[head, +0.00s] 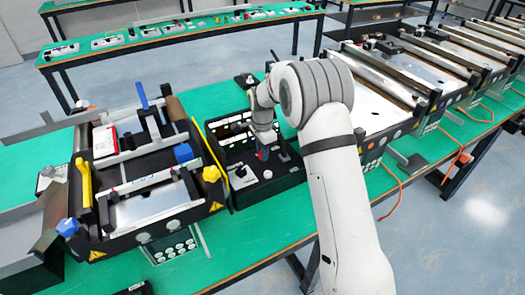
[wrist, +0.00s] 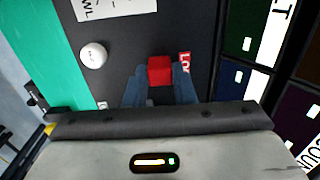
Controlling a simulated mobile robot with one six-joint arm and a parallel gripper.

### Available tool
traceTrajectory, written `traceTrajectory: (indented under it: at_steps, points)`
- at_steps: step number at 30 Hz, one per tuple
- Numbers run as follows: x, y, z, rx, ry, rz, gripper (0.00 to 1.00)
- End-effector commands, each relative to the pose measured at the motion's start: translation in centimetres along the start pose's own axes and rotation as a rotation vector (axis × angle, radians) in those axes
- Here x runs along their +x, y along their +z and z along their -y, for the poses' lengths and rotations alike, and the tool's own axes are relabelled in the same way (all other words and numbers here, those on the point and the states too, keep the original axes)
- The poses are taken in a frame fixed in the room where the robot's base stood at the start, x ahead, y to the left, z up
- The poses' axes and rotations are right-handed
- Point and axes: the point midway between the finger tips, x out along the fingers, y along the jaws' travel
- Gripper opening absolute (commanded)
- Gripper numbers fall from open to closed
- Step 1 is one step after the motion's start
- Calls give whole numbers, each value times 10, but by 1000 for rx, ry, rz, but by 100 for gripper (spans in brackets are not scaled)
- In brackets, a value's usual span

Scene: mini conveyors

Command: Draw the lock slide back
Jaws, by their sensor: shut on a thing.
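The slide's red knob (wrist: 160,70) shows in the wrist view between the two blue-grey fingers of my gripper (wrist: 160,84). The fingers are closed on its sides. A red label (wrist: 185,64), partly hidden by the right finger, lies beside it. In the head view, my gripper (head: 264,154) reaches down to the black control box (head: 240,200). The red knob is mostly hidden there by the fingers and arm, so the slide's position along its track cannot be told.
A round white knob (wrist: 93,56) sits left of the fingers on the dark panel. Coloured compartments (wrist: 240,35) lie to the right. In the head view, a mini conveyor (head: 150,210) with blue and yellow handles stands close left, and another conveyor (head: 385,95) stands right of my arm.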

Motion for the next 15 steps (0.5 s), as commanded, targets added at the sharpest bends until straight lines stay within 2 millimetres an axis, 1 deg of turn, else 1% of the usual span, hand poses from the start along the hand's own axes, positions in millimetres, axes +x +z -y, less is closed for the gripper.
traceTrajectory:
  at_steps: [1, 6, 7, 14, 15]
  points:
    - [2, 4, -2, 0, 11, 7, 0]
    - [2, 3, -2, 3, 12, 8, 0]
    - [3, 3, -2, 3, 12, 9, 26]
    - [2, -1, -2, 8, 7, 6, 45]
    - [2, -1, -2, 8, 7, 6, 45]
